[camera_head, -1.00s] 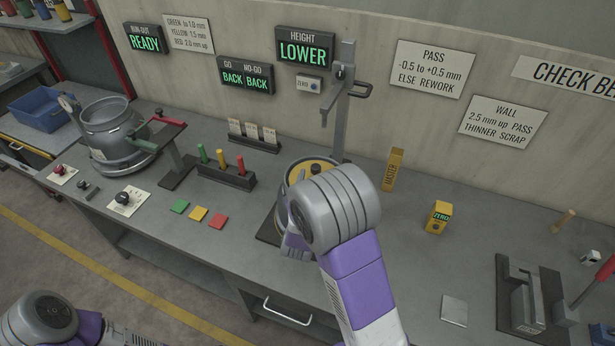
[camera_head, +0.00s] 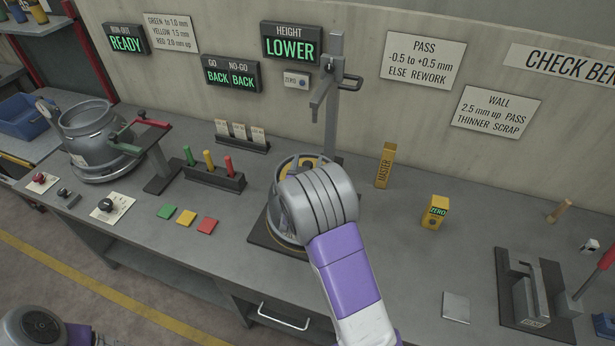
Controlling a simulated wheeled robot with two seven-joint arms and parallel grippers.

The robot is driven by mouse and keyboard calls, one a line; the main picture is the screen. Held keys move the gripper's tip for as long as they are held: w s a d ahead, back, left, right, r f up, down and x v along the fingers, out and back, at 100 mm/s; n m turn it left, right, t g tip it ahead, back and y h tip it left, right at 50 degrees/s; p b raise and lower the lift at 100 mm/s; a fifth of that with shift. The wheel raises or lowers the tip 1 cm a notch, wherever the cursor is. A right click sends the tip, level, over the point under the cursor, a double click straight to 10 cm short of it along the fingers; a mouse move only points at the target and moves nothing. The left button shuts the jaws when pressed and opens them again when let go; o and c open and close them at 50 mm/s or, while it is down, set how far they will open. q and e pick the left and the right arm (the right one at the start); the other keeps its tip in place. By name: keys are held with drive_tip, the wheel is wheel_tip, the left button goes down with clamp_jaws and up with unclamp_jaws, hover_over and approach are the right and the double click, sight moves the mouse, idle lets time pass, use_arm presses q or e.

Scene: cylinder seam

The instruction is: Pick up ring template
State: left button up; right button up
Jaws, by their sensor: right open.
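A yellow, ring-like piece (camera_head: 309,163) shows in part on top of the grey cylinder (camera_head: 282,172) under the height gauge; it looks like the ring template, but my arm covers most of it. My right wrist (camera_head: 318,205) is over the front of that cylinder and hides my right gripper's fingertips. The gripper is open, and I see nothing held. Contact with the ring cannot be made out. Of my left arm, only a joint shows at the bottom left corner; its gripper is out of view.
The height gauge post (camera_head: 333,100) stands right behind the cylinder. A rack of coloured pins (camera_head: 214,178) is to the left, with a larger flanged cylinder (camera_head: 92,140) beyond. A yellow MASTER block (camera_head: 385,166) and ZERO block (camera_head: 434,212) stand right.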

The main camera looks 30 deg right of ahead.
clamp_jaws()
idle(0.3)
drive_tip(key=shift+r, duration=0.15)
